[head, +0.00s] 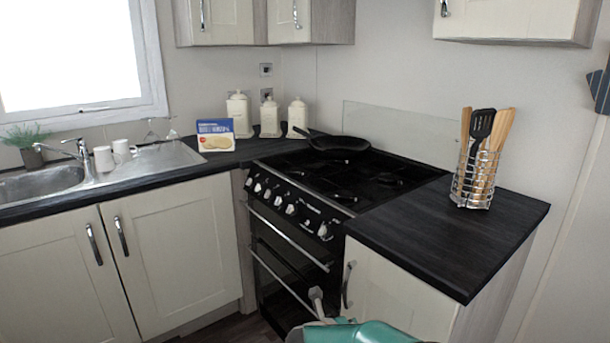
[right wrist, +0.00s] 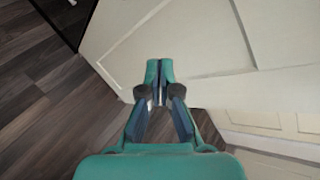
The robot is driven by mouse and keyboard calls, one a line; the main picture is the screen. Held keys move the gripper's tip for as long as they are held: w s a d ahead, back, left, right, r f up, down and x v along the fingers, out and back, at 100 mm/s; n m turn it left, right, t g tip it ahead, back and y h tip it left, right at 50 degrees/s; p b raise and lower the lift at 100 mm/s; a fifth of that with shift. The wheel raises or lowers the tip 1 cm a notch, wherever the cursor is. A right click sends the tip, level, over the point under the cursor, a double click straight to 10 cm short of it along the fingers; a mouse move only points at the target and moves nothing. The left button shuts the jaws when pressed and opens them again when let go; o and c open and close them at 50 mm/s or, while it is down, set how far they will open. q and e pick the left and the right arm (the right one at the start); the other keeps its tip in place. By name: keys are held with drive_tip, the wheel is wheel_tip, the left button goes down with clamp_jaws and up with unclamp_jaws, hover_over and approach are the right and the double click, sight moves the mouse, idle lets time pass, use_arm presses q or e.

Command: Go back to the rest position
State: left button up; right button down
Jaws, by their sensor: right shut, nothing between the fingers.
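My right gripper (right wrist: 160,72) shows in the right wrist view with its two teal fingertips together and nothing between them. It is in front of a cream cabinet front (right wrist: 190,40), above the wood floor; I cannot tell the exact gap. In the head view a teal part of my own arm shows at the bottom edge, in front of the cooker and the right-hand cupboard. My left gripper is in neither view.
The black cooker (head: 290,205) bears a dark pan (head: 338,142). A wire holder (head: 473,185) with utensils stands on the right worktop (head: 440,235). The sink (head: 40,183), a blue box (head: 216,134) and white canisters (head: 270,118) are at left and back. Bare wood floor (right wrist: 50,110) shows below.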

drive_tip(key=s+d+f+n+g+y, duration=0.1)
drive_tip(key=s+d+f+n+y, duration=0.15)
drive_tip(key=s+f+n, duration=0.45)
drive_tip(key=s+d+f+n+y, duration=0.2)
drive_tip(key=s+f+n+y, duration=0.15)
drive_tip(key=f+n, duration=0.65)
drive_tip(key=s+a+f+n+g+y, duration=0.1)
drive_tip(key=s+f+n+g+y, duration=0.2)
drive_tip(key=s+n, duration=0.6)
drive_tip(key=s+a+f+n+g+y, duration=0.2)
drive_tip(key=s+n+g, duration=0.25)
drive_tip(key=s, duration=1.25)
wheel_tip(320, 180, up, 13)
drive_tip(key=n+p, duration=0.1)
drive_tip(key=p, duration=1.1)
drive_tip(key=shift+s+p, duration=0.2)
drive_tip(key=shift+p, duration=0.1)
drive_tip(key=shift+a, duration=0.1)
